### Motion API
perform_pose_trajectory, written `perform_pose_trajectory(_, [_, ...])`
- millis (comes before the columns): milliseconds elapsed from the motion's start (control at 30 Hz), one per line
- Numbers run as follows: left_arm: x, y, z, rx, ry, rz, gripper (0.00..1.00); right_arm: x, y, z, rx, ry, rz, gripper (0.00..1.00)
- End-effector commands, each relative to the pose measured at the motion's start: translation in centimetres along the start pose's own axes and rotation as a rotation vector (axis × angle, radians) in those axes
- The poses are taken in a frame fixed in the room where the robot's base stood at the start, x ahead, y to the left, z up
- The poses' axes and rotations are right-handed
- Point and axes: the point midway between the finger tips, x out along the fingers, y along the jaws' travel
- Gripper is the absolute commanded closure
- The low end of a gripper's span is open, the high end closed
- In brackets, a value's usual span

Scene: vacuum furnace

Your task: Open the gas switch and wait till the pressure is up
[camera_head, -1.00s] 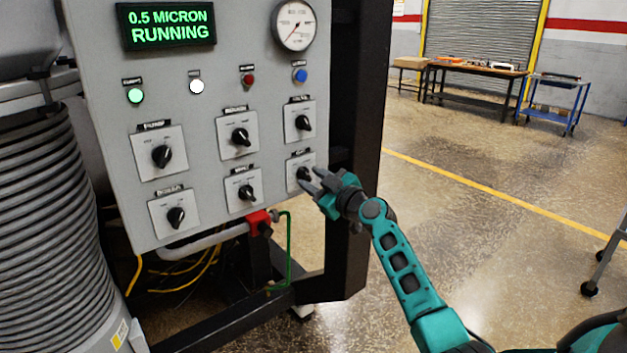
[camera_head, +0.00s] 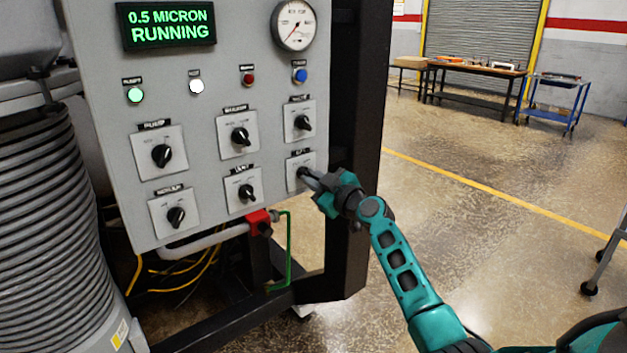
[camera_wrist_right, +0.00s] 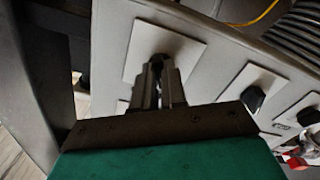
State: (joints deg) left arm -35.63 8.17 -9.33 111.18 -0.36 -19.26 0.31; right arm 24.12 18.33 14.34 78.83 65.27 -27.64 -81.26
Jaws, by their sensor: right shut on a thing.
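The grey control panel (camera_head: 215,140) carries several black rotary switches on light plates. My right gripper (camera_head: 306,175) is at the lower right switch, whose label looks like "GAS". It is shut on that switch's black knob (camera_wrist_right: 158,66), which shows between the fingers in the right wrist view; the fingers hide much of it. The green display (camera_head: 168,24) reads "0.5 MICRON RUNNING". The round pressure gauge (camera_head: 295,25) is at the panel's top right; its needle points to the lower left. My left gripper is out of view.
A green lamp (camera_head: 135,95), a white lamp (camera_head: 197,87), a red button (camera_head: 248,79) and a blue button (camera_head: 300,75) line the panel. The neighbouring knob (camera_head: 246,192) is close on the left. A dark frame post (camera_head: 352,140) stands just right of the panel.

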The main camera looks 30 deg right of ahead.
Motion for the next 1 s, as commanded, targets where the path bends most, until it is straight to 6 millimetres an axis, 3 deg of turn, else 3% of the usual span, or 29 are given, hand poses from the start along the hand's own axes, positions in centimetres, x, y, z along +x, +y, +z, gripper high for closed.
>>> perform_pose_trajectory(467, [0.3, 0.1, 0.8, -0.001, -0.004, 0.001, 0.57, 0.0, -0.2, 0.1, 0.144, 0.0, -0.001, 1.0])
perform_pose_trajectory(1000, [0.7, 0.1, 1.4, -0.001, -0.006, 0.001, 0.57, 0.0, -0.3, 0.0, 0.637, -0.001, -0.001, 1.0])
